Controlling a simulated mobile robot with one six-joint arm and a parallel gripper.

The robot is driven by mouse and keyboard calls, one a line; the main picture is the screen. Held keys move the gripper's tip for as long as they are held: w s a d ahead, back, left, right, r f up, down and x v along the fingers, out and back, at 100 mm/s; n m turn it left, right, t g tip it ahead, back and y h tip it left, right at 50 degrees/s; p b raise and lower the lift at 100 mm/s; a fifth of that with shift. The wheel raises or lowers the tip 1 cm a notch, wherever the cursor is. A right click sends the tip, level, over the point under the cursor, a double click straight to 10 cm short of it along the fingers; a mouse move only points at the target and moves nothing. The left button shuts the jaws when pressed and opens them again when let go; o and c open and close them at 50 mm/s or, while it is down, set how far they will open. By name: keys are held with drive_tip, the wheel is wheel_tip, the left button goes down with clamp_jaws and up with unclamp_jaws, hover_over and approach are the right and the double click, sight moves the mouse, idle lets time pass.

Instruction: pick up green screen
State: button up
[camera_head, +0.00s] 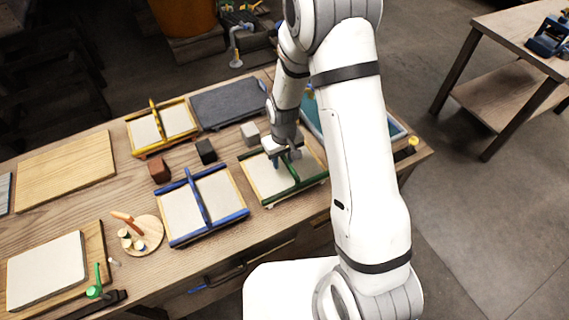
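The green screen (262,183) lies on the wooden table, a pale panel in a green frame with a green bar across its middle. My gripper (284,160) is over the screen, at its green bar near the far side. The fingers are small here, and I cannot tell whether they are around the bar or just above it. My white arm covers the area right of the screen.
A blue-framed screen (182,215) lies just left, and a yellow-framed screen (144,131) lies farther back. Small dark, brown and grey blocks (250,133) sit between. A dark grey slab (228,102) lies behind, and a teal tray (395,129) is partly hidden by my arm.

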drive_tip(key=shift+c, duration=0.4)
clamp_jaws()
